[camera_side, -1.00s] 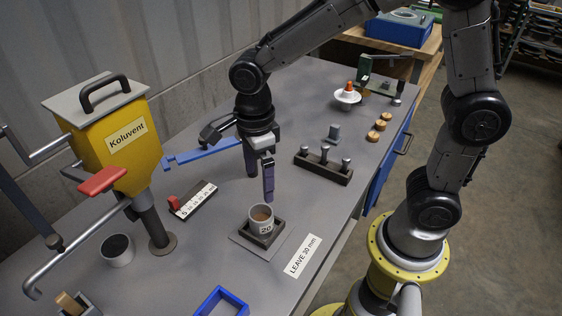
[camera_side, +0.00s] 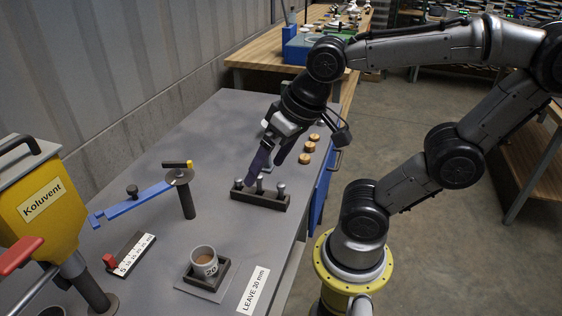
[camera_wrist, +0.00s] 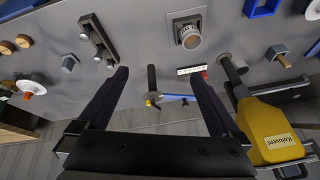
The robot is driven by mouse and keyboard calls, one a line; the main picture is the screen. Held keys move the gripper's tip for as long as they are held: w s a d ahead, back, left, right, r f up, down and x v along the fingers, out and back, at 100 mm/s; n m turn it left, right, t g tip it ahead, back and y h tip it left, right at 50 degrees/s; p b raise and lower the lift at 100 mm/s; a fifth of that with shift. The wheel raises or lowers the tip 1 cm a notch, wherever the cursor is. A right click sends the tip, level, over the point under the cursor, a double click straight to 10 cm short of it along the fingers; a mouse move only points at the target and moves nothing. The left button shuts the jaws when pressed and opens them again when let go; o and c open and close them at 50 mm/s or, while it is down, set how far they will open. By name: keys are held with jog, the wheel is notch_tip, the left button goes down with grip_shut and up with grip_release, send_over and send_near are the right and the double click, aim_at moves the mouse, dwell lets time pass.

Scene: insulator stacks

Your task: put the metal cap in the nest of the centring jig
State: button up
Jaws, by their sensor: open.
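A grey cup (camera_side: 204,262) with a brownish inside and a label reading "20" looks like the metal cap. My gripper (camera_side: 266,172) is open and empty, well apart from the cup, tilted over the pin rack. Its two fingers (camera_wrist: 161,75) stand wide apart in the wrist view with nothing held between them.
The dark rack (camera_side: 262,200) holding several metal pins lies just below my fingers. A post with a blue arm (camera_side: 140,203) stands left of it. A ruler block (camera_side: 133,254) and the yellow Koluvent machine (camera_side: 45,208) are farther left. Round wooden pieces (camera_side: 309,147) lie behind the rack.

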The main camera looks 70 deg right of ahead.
jog(key=s+n, duration=0.2)
jog(key=n, duration=0.1)
jog(key=shift+d+t, duration=0.4)
